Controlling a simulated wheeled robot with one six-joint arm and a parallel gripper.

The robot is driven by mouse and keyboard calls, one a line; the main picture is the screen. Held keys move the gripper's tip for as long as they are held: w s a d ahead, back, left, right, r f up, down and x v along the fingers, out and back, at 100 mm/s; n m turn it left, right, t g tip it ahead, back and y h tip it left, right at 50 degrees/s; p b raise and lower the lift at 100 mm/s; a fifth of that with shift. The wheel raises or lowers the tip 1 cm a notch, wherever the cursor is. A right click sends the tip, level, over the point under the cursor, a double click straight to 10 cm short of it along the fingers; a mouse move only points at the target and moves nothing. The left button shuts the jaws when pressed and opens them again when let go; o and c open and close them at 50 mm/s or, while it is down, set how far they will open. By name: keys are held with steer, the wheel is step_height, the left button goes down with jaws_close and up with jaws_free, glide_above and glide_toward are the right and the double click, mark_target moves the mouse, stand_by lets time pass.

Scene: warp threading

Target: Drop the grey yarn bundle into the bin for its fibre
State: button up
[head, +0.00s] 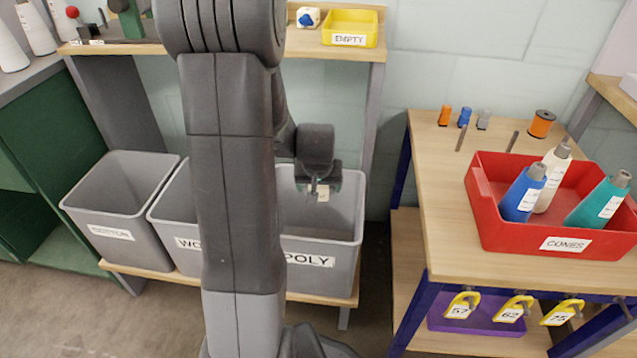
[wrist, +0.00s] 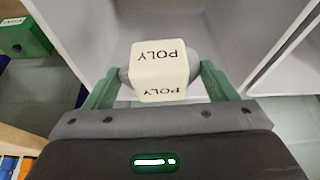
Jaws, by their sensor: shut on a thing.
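My gripper (head: 319,186) is shut on the grey yarn bundle, above the open top of the grey bin labelled POLY (head: 335,252). In the wrist view, the bundle (wrist: 124,76) lies between the green fingers of my gripper (wrist: 155,84). A white tag marked POLY (wrist: 158,58) hides most of it; only grey ends show beside the tag. In the head view the bundle is tiny and hardly visible. Grey bin walls show beyond it in the wrist view.
The bin labelled COTTON (head: 105,222) and a bin whose label starts WO (head: 175,228) stand left of the POLY bin. My arm hides parts of both this and POLY. Right is a table with a red CONES tray (head: 490,225). A yellow EMPTY tray (head: 350,27) is on the shelf above.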

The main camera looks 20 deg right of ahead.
steer(key=shift+f, duration=0.75)
steer(key=o, duration=0.9)
steer(key=shift+o, duration=0.2)
steer(key=shift+r, duration=0.1)
steer(key=p+v, duration=0.4)
steer(key=v, duration=0.9)
steer(key=shift+r, duration=0.35)
steer(key=shift+s+f, duration=0.15)
